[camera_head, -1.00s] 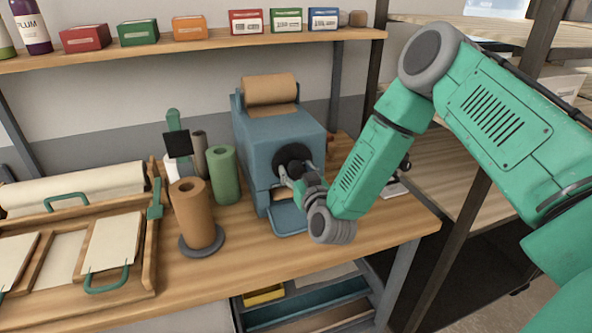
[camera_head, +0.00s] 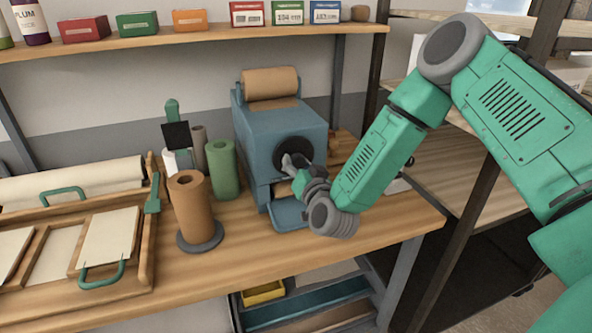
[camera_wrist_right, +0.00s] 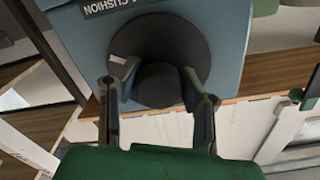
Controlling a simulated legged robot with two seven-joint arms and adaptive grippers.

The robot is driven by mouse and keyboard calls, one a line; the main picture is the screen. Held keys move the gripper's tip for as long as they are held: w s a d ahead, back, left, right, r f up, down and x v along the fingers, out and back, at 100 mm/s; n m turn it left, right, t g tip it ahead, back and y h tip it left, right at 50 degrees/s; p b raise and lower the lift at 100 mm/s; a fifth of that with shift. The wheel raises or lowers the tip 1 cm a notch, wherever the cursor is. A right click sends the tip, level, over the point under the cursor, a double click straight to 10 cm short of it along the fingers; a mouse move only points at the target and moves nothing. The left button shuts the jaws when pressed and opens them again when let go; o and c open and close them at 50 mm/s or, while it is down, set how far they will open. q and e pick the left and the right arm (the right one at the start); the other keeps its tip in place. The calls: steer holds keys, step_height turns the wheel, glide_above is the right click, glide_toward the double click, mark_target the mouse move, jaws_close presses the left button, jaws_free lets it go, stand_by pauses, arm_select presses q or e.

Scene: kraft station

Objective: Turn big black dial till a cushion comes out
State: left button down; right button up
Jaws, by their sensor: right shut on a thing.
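The blue cushion machine (camera_head: 270,140) stands on the wooden bench with a brown paper roll (camera_head: 270,84) on top. Its big black dial (camera_head: 291,150) is on the front face and also shows close up in the right wrist view (camera_wrist_right: 178,42), under an upside-down label reading CUSHION. My right gripper (camera_head: 290,162) is shut on the dial's central knob (camera_wrist_right: 158,86), one finger on each side in the right wrist view (camera_wrist_right: 156,88). Below the dial, a tan piece (camera_head: 283,189) shows in the opening above the blue tray (camera_head: 289,214), partly hidden by my gripper. My left gripper is out of view.
A brown roll (camera_head: 191,205) on a grey base and a green roll (camera_head: 222,170) stand left of the machine. A wooden rack (camera_head: 150,240) with pale sheets is further left. A shelf (camera_head: 210,41) with small boxes runs above.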

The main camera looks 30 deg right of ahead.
steer(key=m+b, duration=0.2)
steer(key=m, duration=0.1)
steer(key=shift+f+m+b, duration=0.15)
steer(key=shift+m+b, duration=0.15)
steer(key=shift+m, duration=0.1)
steer(key=m+b, duration=0.2)
steer(key=m, duration=0.1)
steer(key=shift+m+b, duration=0.3)
steer(key=shift+b, duration=0.05)
steer(key=m+b, duration=0.3)
steer(key=m, duration=0.1)
steer(key=shift+b, duration=0.35)
steer(key=shift+m+b, duration=1.35)
steer(key=shift+m, duration=0.55)
steer(key=shift+s, duration=0.1)
steer(key=o, duration=1.2)
steer(key=shift+d, duration=0.15)
